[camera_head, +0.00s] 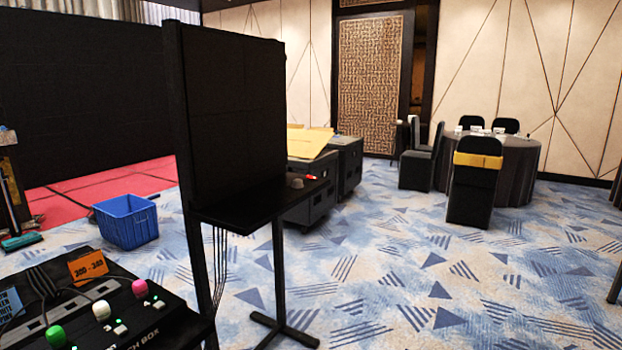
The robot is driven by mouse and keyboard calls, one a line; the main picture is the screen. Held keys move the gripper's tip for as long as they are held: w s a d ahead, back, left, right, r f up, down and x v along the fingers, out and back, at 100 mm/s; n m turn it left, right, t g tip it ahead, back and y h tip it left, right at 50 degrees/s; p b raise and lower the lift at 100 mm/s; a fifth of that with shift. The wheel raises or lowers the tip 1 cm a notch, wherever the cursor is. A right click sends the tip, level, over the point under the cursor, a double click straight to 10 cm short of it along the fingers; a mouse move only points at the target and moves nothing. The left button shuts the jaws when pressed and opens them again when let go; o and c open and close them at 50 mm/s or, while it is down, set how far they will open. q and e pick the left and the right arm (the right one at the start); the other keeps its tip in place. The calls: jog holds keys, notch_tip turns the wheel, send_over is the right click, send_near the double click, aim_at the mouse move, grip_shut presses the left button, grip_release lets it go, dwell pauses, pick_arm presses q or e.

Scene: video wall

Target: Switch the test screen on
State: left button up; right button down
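A dark, blank screen panel (235,110), which looks like the test screen, stands upright left of the middle. A narrow black shelf (245,210) on a post with a flat foot juts out at its lower edge. A small grey knob (295,181) and a small red piece (311,177) show at the shelf's far right end; I cannot tell exactly what they are. Thin cables hang below the shelf. Neither of my grippers is in view.
A black patch box (165,326) with coloured knobs, small lit buttons and an orange card (87,268) is at the lower left. A blue crate (126,221) stands behind it. Dark cases (347,165) stand behind the shelf. Chairs surround a round table (517,160). Carpet at right is clear.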

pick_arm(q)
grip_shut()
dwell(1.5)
